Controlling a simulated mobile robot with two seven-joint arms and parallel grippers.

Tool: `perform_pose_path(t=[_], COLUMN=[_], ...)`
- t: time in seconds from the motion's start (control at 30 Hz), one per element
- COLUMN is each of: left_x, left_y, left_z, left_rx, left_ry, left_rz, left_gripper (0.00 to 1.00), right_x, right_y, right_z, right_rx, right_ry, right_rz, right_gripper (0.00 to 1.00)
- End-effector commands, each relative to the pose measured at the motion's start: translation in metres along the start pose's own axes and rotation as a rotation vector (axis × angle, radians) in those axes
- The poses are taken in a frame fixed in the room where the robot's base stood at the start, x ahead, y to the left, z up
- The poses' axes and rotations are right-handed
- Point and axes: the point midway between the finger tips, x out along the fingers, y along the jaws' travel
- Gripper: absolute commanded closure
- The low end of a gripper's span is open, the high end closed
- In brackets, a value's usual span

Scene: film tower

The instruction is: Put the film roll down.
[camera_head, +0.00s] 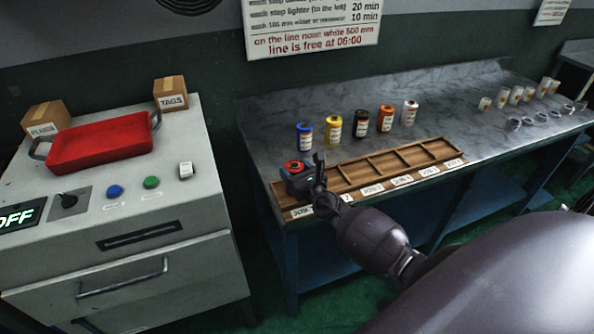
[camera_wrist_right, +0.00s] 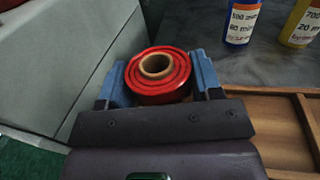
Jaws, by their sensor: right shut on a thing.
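A red film roll (camera_wrist_right: 157,78) with a pale core sits between the blue fingers of my right gripper (camera_wrist_right: 158,84) in the right wrist view. The gripper is shut on it. In the head view the roll (camera_head: 293,167) shows small in my right gripper (camera_head: 298,181), over the left end of the wooden tray (camera_head: 342,185). The tray has several compartments and label cards along its front. Whether the roll touches the tray is hidden by my gripper. My left gripper is in neither view.
Several coloured canisters, among them a blue one (camera_head: 304,136) and a yellow one (camera_head: 333,130), stand behind the tray on the grey bench (camera_head: 445,110). White cups and clear rings are at the bench's right. A grey cabinet (camera_head: 190,215) with a red tray (camera_head: 100,146) stands left, across a gap.

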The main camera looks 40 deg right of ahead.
Motion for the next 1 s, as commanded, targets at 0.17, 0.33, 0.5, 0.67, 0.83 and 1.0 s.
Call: perform_pose_path(t=[0.17,0.33,0.5,0.67,0.83,1.0], left_x=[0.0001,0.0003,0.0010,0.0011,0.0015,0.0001], left_y=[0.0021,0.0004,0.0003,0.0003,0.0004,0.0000], left_z=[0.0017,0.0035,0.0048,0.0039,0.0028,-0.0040], left_rx=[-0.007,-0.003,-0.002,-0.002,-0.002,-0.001], left_ry=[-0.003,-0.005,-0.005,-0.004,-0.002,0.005], left_rz=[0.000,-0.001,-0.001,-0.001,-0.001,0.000], left_gripper=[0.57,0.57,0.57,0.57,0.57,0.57], right_x=[-0.0003,-0.0002,-0.0004,-0.0004,-0.0004,-0.0003], right_y=[0.0015,0.0013,0.0012,0.0012,0.0011,0.0012], right_z=[-0.0001,-0.0015,-0.0036,-0.0033,-0.0033,0.0019], right_rx=[0.001,0.000,0.000,0.000,0.000,0.001], right_ry=[-0.002,-0.002,-0.001,-0.001,-0.001,-0.002], right_rz=[0.000,0.000,0.000,0.000,0.000,0.000], right_gripper=[0.70,0.70,0.32,0.16,0.16,0.16])
